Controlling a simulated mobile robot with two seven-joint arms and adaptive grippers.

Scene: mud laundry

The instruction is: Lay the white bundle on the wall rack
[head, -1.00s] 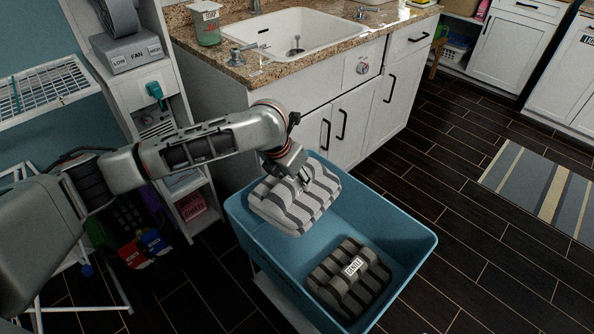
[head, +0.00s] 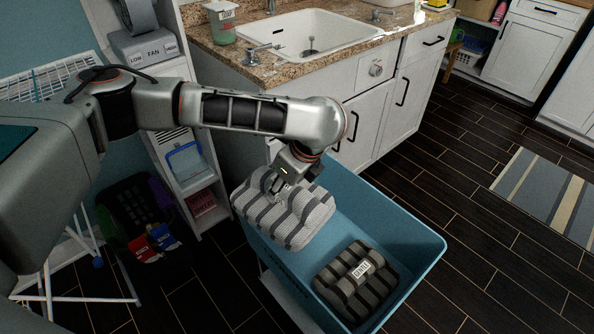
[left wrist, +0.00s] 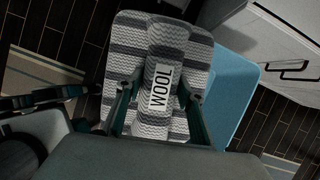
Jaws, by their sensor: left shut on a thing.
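The white bundle (head: 306,221), pale with grey stripes, is held by my left gripper (head: 282,182) over the left back part of the blue bin. In the left wrist view the bundle (left wrist: 120,48) shows a WOOL label, and the fingers of my left gripper (left wrist: 156,105) are shut on its raised middle ridge. The wall rack (head: 28,88) is a white wire shelf on the blue wall at the far left, partly hidden by my arm.
A dark basket (head: 135,210) sits below the rack.

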